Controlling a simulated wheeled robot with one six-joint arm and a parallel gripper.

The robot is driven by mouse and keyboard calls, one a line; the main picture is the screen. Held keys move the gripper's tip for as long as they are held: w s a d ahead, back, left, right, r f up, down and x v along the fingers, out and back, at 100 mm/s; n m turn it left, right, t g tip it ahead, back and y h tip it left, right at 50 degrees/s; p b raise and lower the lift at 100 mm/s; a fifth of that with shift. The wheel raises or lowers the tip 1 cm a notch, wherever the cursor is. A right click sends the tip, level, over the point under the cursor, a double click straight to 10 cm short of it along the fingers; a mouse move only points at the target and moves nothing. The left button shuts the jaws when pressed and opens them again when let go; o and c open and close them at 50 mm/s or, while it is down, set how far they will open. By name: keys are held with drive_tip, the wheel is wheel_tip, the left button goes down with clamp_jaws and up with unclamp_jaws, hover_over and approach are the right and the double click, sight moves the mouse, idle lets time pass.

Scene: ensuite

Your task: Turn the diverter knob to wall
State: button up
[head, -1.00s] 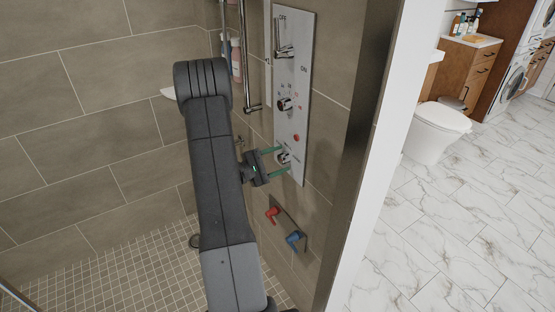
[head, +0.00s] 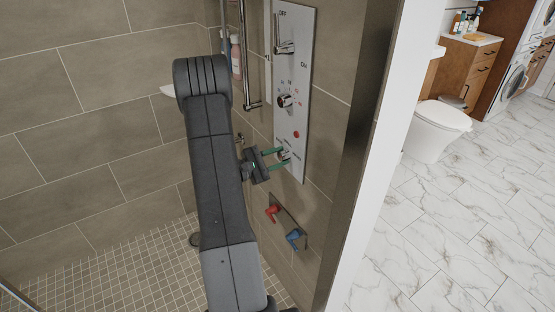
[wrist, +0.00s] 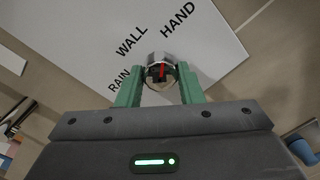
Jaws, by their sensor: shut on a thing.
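The diverter knob (wrist: 152,59) is a round chrome knob with a red mark, on a pale control panel (head: 300,75). In the wrist view the labels RAIN, WALL and HAND fan around it from left to upper right. The red mark stands almost upright in that picture, leaning more toward HAND than WALL. My gripper (wrist: 160,76) has its two green fingers on either side of the knob, shut on it. In the head view my gripper (head: 284,158) reaches the lowest control on the panel, and its fingers partly hide the knob.
Above on the panel are a lever (head: 284,47) marked OFF and ON and another chrome knob (head: 286,100). Below are a red handle (head: 272,212) and a blue handle (head: 294,236). A vertical rail (head: 244,60) stands left of the panel; a wall edge (head: 375,130) is at right.

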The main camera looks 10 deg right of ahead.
drive_tip(key=n+b, duration=0.1)
drive_tip(key=n, duration=0.9)
drive_tip(key=shift+t, duration=0.3)
drive_tip(key=shift+f+n, duration=0.1)
drive_tip(key=shift+n, duration=0.3)
drive_tip(key=o, duration=1)
drive_tip(key=shift+c, duration=0.2)
drive_tip(key=b+v, duration=0.1)
drive_tip(key=v, duration=1.3)
drive_tip(key=shift+f+b, duration=0.2)
drive_tip(key=shift+b, duration=0.2)
drive_tip(key=shift+d, duration=0.15)
drive_tip(key=x, duration=0.4)
drive_tip(key=p+x, duration=0.1)
drive_tip(key=x, duration=0.4)
drive_tip(key=p+x, duration=0.1)
drive_tip(key=x, duration=0.3)
drive_tip(key=shift+w+d+r, duration=0.1)
drive_tip(key=shift+d+r, duration=0.15)
drive_tip(key=shift+d, duration=0.05)
